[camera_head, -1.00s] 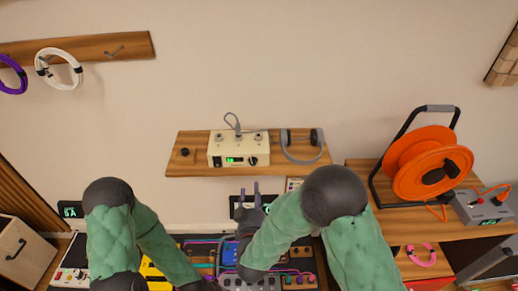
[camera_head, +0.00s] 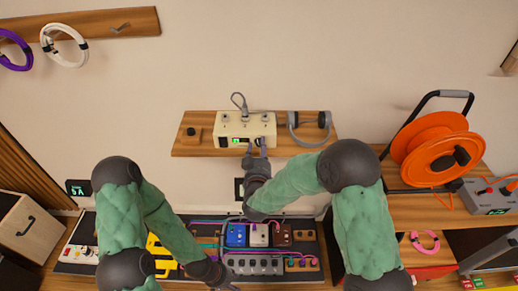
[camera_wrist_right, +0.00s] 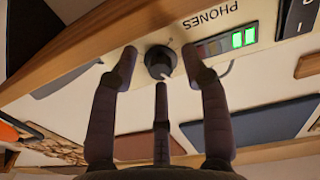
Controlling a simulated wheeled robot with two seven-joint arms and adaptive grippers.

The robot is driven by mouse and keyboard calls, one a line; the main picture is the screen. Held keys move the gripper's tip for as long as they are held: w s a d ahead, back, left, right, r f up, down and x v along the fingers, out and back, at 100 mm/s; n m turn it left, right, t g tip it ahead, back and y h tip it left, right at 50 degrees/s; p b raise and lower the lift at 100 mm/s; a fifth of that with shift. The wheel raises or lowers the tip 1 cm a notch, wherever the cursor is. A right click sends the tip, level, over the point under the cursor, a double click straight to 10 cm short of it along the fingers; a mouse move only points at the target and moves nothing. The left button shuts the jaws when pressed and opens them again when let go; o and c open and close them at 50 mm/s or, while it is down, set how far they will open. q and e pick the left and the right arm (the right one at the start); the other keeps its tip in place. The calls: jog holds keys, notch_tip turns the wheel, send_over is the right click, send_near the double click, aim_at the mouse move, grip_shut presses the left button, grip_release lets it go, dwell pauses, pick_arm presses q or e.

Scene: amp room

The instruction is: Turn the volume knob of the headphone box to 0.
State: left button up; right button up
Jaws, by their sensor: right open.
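The headphone box (camera_head: 232,126) is a cream box with a green-lit display, standing on a wooden wall shelf. Its black round volume knob (camera_wrist_right: 160,62) shows in the right wrist view beside the upside-down word PHONES and lit green bars. My right gripper (camera_head: 255,147) is open at the box's front. In the wrist view its fingers are spread around the knob, with one on either side and a third below; I cannot tell whether they touch it. The knob's setting is not readable. My left gripper (camera_head: 212,272) is low over the pedal board, its fingers unclear.
The wooden shelf (camera_head: 180,151) juts out under the box. Pedals (camera_head: 236,235) lie below. An orange cable reel (camera_head: 432,150) stands at right.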

grip_shut()
jog(key=shift+f+n, duration=0.1)
jog(key=shift+n, duration=0.2)
